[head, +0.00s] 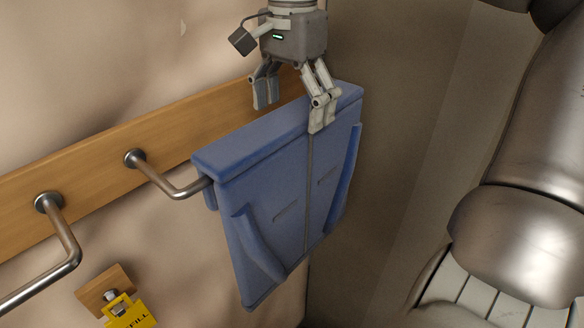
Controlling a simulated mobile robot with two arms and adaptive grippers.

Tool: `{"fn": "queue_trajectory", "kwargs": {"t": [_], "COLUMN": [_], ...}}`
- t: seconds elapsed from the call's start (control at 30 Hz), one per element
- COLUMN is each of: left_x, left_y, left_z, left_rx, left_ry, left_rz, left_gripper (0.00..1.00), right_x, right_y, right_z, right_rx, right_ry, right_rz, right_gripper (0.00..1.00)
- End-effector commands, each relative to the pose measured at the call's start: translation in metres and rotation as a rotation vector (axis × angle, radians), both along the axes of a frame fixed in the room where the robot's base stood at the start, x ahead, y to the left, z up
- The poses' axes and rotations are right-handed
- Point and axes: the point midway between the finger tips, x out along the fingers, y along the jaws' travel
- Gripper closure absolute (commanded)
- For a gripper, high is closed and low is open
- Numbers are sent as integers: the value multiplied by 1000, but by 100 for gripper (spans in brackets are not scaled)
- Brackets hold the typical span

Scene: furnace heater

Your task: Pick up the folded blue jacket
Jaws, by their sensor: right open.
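The folded blue jacket (275,205) hangs from a bent metal hook on a wooden rail, in the middle of the head view. Its top edge is broad and its front faces me, with a sleeve at each side. My right gripper (291,112) comes down from above, over the right part of the jacket's top edge. Its fingers are open, one in front of the jacket's upper front and one behind the top edge. I cannot tell whether they touch the cloth. My left gripper is not in view.
The wooden rail (95,170) runs along the wall with an empty metal hook (66,240) at the left. A yellow tag (132,316) hangs on a small wooden block below. A large metal cylinder (530,150) stands at the right.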

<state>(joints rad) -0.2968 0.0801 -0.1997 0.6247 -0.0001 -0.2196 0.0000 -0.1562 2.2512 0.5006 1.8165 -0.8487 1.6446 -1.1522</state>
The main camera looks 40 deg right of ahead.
Motion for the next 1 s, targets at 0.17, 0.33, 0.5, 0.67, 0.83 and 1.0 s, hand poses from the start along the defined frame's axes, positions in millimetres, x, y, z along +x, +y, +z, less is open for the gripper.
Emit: {"fn": "queue_trajectory", "kwargs": {"t": [0.17, 0.33, 0.5, 0.67, 0.83, 1.0], "left_x": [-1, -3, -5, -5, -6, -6], "left_y": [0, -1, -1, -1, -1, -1], "left_z": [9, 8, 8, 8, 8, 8], "left_rx": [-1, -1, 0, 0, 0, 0], "left_ry": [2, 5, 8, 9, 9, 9], "left_rz": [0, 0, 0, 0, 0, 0], "left_gripper": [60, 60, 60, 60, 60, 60], "right_x": [0, 0, 0, 0, 0, 0], "right_y": [0, 0, 0, 0, -1, -1], "right_z": [-18, -21, -21, -21, -21, -20], "right_rx": [1, 0, -1, -1, -1, -1], "right_ry": [1, 0, 0, 0, 0, -1], "right_rz": [0, -1, -1, 0, 0, 0], "right_gripper": [12, 12, 23, 43, 65, 87]}}
